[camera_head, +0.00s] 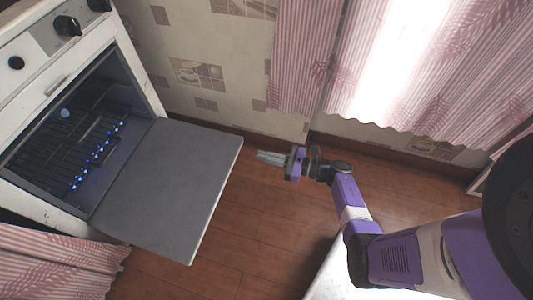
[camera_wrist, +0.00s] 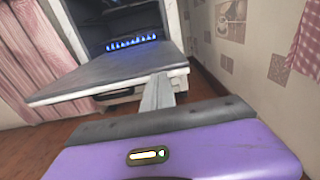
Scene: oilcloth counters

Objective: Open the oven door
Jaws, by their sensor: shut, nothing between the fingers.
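The white oven (camera_head: 130,55) stands at the left in the head view. Its grey door (camera_head: 170,185) is swung down and lies about level, out in front of the cavity (camera_head: 75,135). Blue flames show inside the cavity. My gripper (camera_head: 259,156) is shut and empty, just right of the door's outer edge in the head view. In the wrist view the door (camera_wrist: 100,78) lies ahead, and my gripper's shut fingers (camera_wrist: 158,82) overlap its near edge. I cannot tell whether they touch it.
Black knobs (camera_head: 67,26) sit on the oven's front panel. Pink curtains hang at the window (camera_head: 385,60) and at the lower left (camera_head: 60,260). A patterned wall (camera_head: 215,60) runs behind. The wooden floor (camera_head: 265,215) is clear between door and arm.

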